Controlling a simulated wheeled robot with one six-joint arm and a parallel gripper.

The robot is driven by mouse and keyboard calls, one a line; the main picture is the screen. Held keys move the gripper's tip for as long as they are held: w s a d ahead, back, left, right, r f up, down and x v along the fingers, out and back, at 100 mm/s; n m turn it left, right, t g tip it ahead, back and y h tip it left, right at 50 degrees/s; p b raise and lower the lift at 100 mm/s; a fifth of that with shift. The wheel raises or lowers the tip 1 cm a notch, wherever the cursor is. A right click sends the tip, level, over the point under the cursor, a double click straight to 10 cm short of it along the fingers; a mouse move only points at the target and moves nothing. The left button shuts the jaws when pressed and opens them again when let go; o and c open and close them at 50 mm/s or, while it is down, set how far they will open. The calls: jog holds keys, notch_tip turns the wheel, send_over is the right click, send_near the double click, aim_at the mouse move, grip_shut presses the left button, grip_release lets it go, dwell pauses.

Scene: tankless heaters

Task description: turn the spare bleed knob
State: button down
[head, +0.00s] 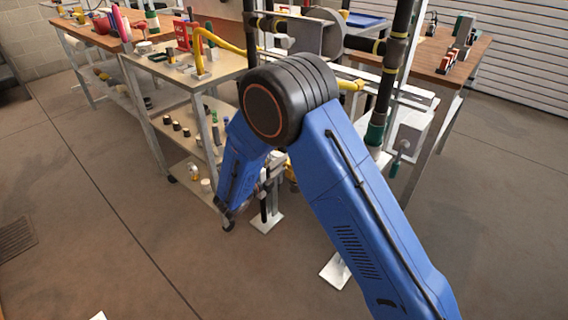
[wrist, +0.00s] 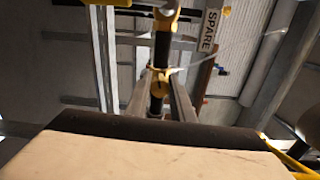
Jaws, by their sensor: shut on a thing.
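In the wrist view, a white SPARE label (wrist: 208,30) hangs to the right of a dark vertical pipe (wrist: 163,45). A small yellow knob-like part (wrist: 158,76) sits on that pipe line below the label's level. I take it as the spare bleed knob. The two grey fingers of my gripper (wrist: 159,86) reach up on either side of it and are shut on it. How far it is turned does not show. In the head view my blue arm hides the knob, and my gripper cannot be made out.
In the head view, a bench (head: 214,68) with yellow pipe stands behind my arm, with small parts on its lower shelves. Dark vertical pipework (head: 388,85) stands close on the right, with a teal-handled valve (head: 399,157).

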jog(key=shift+n, duration=0.3)
jog(key=c, duration=1.5)
grip_release()
jog(key=shift+c, duration=0.2)
jog(key=shift+a, duration=0.1)
jog(key=v, duration=1.7)
jog(key=shift+s, duration=0.2)
jog(key=shift+a+f, duration=0.1)
jog(key=shift+a, duration=0.05)
